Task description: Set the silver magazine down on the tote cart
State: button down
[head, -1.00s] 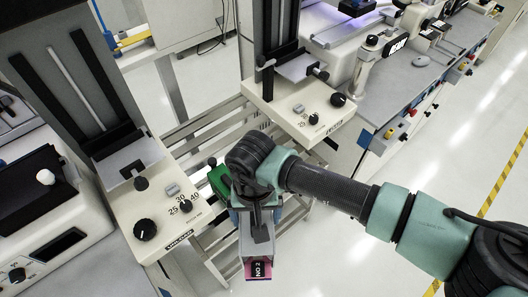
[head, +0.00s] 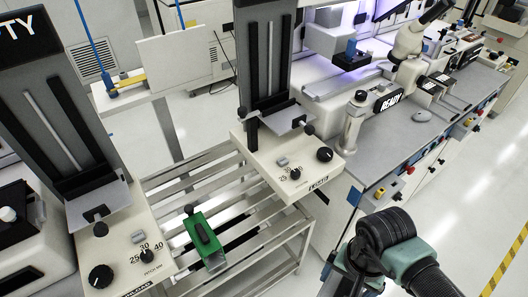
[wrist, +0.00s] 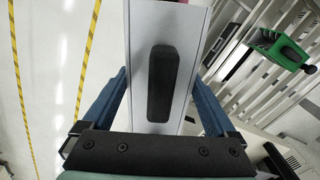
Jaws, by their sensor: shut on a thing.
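The silver magazine (wrist: 146,22), a long pale box with a black handle on its near face, fills the middle of the wrist view. My gripper (wrist: 163,88) is shut on it, with a blue finger along each side. In the head view only my wrist and forearm show at the lower right. The fingers and the silver magazine are out of that picture. I see nothing that I can surely name as the tote cart.
A green magazine (head: 204,243) with a black handle lies on a slatted metal rack (head: 252,243) between two cream machine units. It also shows in the wrist view (wrist: 281,50). A grey bench (head: 420,130) runs along the right. Open white floor with yellow-black tape lies beyond it.

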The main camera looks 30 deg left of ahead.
aim_at(246, 222)
jog(key=i, duration=0.45)
jog(key=i+u, duration=0.15)
jog(key=u, duration=0.25)
jog(key=i+u, duration=0.2)
jog(key=u, duration=0.25)
jog(key=i+u, duration=0.2)
jog(key=u, duration=0.2)
jog(key=i+l+u, duration=0.15)
jog(key=u, duration=0.3)
